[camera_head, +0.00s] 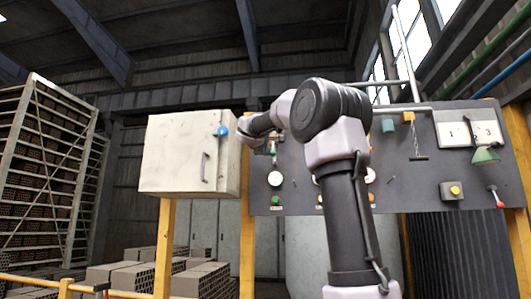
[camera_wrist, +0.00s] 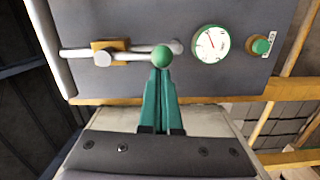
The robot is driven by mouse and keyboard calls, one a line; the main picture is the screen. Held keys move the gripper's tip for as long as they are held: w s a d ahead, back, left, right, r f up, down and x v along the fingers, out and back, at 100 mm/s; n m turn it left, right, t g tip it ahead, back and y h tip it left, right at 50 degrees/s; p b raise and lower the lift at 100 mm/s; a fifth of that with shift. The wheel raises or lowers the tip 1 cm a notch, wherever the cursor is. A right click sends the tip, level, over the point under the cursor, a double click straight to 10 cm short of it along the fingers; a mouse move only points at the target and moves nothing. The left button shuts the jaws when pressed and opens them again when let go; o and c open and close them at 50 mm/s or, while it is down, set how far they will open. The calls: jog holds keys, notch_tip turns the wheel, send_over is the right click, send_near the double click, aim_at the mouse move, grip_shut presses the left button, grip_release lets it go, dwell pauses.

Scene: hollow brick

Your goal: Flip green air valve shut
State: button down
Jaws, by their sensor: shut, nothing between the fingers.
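The green air valve shows in the wrist view as a brass-coloured body (camera_wrist: 108,46) on a pale pipe along the panel. A green ball knob (camera_wrist: 162,56) lies to the right of the body, near the end of a pale bar. My gripper (camera_wrist: 159,74) has two green fingers, shut together and empty. Their tips overlap the lower edge of the knob in the picture; I cannot tell whether they touch it. In the head view my arm reaches the panel's left end and mostly hides the valve.
A round gauge (camera_wrist: 210,44) and a green button (camera_wrist: 262,46) sit right of the knob in the wrist view. A white cabinet (camera_head: 188,155) with a blue knob (camera_head: 221,131) stands close left of my wrist. The dark panel (camera_head: 425,170) carries other controls, including a red-tipped lever (camera_head: 498,201).

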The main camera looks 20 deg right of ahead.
jog(key=shift+s+d, duration=0.1)
jog(key=shift+s+d+f+n, duration=0.1)
jog(key=shift+s+d+n, duration=0.25)
jog(key=shift+n, duration=0.45)
jog(key=shift+s+d+f+n, duration=0.1)
jog(key=shift+s+d+n, duration=0.1)
jog(key=shift+d+n, duration=0.45)
jog(key=s+d+r+n, duration=0.3)
jog(key=d+r+n, duration=0.1)
jog(key=n, duration=0.8)
jog(key=shift+s+d+r+t, duration=0.15)
jog(key=shift+s+d+t, duration=0.25)
jog(key=shift+d, duration=0.25)
jog(key=shift+r, duration=0.1)
jog(key=shift+d, duration=0.1)
